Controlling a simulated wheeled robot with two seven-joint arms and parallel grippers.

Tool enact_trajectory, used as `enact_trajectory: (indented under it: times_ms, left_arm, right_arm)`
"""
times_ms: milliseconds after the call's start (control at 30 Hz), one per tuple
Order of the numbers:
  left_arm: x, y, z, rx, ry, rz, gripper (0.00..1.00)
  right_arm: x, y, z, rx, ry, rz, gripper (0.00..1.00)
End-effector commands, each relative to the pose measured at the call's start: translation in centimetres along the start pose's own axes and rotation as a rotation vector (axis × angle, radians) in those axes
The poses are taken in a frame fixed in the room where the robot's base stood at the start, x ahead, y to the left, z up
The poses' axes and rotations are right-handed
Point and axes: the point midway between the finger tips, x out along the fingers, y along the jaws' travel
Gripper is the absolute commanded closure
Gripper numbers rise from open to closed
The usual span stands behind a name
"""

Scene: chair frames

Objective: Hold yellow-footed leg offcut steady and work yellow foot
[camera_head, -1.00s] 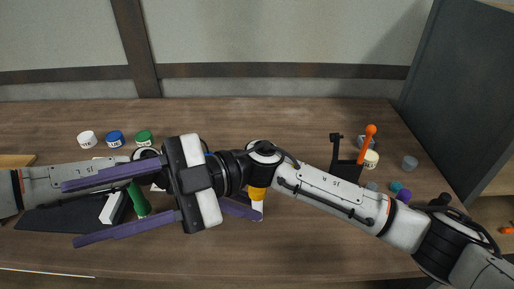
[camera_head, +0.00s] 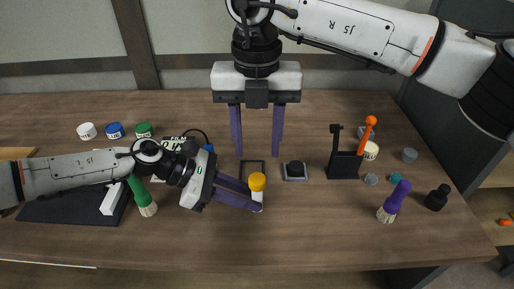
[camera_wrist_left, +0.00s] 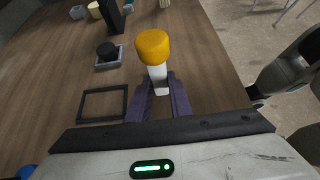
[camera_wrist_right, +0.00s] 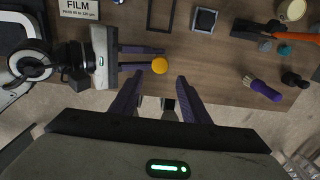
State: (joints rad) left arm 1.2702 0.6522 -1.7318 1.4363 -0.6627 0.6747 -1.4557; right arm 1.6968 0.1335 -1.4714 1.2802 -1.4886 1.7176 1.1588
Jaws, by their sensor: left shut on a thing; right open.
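The leg offcut is a short white post (camera_wrist_left: 158,78) with a yellow foot (camera_head: 257,181) on its top end. It stands upright near the front middle of the table, and the foot also shows in the left wrist view (camera_wrist_left: 153,46). My left gripper (camera_head: 254,204) is shut on the white post below the foot. In the right wrist view the yellow foot (camera_wrist_right: 160,66) shows beyond the open fingers (camera_wrist_right: 160,82).
A black square frame (camera_wrist_left: 103,103) and a grey tray with a black piece (camera_head: 295,171) lie beside the offcut. A green brush (camera_head: 142,197) is beside my left arm.

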Motion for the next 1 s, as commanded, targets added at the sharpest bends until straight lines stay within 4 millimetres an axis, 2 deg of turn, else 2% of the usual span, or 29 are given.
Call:
enact_trajectory:
  times_ms: [33, 167, 667, 867, 1000]
  left_arm:
    - [0.2, -0.3, -0.8, -0.004, 0.011, -0.007, 1.0]
    - [0.2, -0.3, -0.8, -0.004, 0.011, -0.007, 1.0]
    - [0.2, -0.3, -0.8, -0.004, 0.011, -0.007, 1.0]
    - [0.2, -0.3, -0.8, -0.004, 0.011, -0.006, 1.0]
    - [0.2, -0.3, -0.8, -0.004, 0.011, -0.006, 1.0]
  right_arm:
    - [0.3, -0.1, 0.0, 0.001, -0.002, -0.005, 0.58]
    - [1.6, -0.1, 0.0, 0.002, 0.0, -0.005, 0.58]
    - [9.2, -0.1, -0.1, 0.0, 0.003, -0.002, 0.58]
    - [8.8, 0.0, 0.0, 0.0, 0.0, 0.0, 0.92]
    - [8.7, 0.0, 0.0, -0.003, 0.0, 0.0, 0.94]
